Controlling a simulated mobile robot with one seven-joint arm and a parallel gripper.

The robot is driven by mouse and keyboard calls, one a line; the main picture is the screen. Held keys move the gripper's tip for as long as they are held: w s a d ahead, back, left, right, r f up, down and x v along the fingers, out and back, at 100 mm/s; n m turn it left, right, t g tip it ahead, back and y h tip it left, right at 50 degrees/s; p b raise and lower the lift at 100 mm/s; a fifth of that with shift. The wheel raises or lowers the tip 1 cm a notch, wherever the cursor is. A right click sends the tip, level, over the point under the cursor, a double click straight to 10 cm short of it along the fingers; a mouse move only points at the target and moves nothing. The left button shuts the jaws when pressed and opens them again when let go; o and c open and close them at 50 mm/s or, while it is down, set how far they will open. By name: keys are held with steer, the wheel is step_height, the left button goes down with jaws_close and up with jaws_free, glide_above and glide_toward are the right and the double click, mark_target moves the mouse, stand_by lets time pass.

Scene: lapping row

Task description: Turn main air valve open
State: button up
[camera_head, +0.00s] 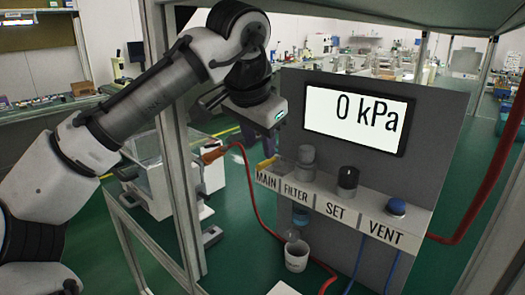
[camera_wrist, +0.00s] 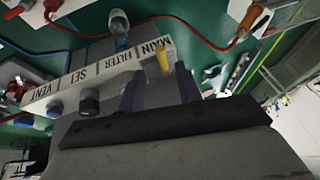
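The main air valve's yellow lever (camera_head: 268,164) is at the left end of the panel's label ledge, beside the word MAIN. It also shows in the wrist view (camera_wrist: 163,59), just beyond and between my fingertips. My gripper (camera_head: 259,150) is above the lever, with its dark fingers pointing down toward it. In the wrist view my gripper (camera_wrist: 159,72) has its two fingers clearly apart, with nothing held. I cannot tell whether a finger touches the lever. The display (camera_head: 355,117) reads 0 kPa.
The filter (camera_head: 305,160), black set knob (camera_head: 347,182) and blue vent button (camera_head: 396,207) stand along the ledge to the right. A frame post (camera_head: 178,170) stands left of the panel.

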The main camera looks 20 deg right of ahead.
mark_target(263, 165)
steer(key=shift+w+x, duration=0.15)
steer(key=shift+x, duration=1.15)
steer(key=shift+w+x, duration=0.1)
steer(key=shift+x, duration=1.2)
steer(key=shift+d+r, duration=0.1)
steer(key=shift+d, duration=0.05)
jaws_close()
